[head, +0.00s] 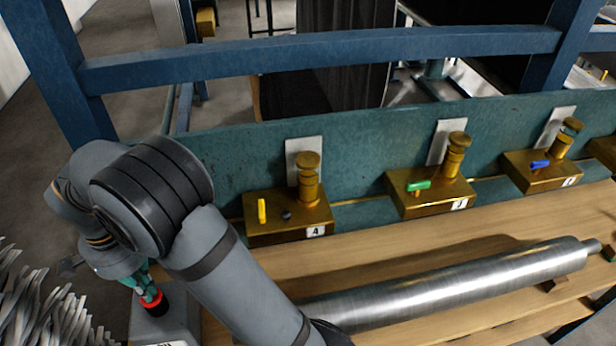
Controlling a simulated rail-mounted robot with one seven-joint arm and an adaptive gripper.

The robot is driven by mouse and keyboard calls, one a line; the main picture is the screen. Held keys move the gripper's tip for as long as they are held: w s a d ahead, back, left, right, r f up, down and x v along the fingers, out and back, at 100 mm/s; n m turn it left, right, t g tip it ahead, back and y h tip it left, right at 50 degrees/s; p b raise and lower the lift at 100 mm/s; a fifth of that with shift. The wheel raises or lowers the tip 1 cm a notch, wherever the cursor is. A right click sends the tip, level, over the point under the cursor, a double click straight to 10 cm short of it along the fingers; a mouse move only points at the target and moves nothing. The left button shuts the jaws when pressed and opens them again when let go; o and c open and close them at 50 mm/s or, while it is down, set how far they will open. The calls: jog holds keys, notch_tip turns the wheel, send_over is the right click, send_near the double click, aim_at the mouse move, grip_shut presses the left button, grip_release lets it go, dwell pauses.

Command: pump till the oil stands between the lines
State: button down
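A brass block labelled 4 (262,228) carries an upright yellow lever (262,211), a small dark knob and a tall brass plunger (308,178). The block labelled 3 (440,200) has a green lever (418,187) lying sideways and its own plunger (456,155). A further block (530,178) has a blue lever (540,164) and a plunger. I cannot make out any oil level or lines. My gripper (146,285), with teal parts, is small and partly hidden by my arm at lower left, close to a red-and-black piece (154,302) on a grey box (168,328). Whether it touches is unclear.
A bare steel roll (450,290) lies along the wooden bench (400,246) in front of the blocks. A teal panel (365,155) and a blue rail (330,58) stand behind. Twisted metal strips (50,310) are at the lower left.

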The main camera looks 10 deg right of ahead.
notch_tip(320, 180, up, 8)
jog(key=p, duration=0.6)
jog(key=shift+f, duration=0.1)
dwell(0.8)
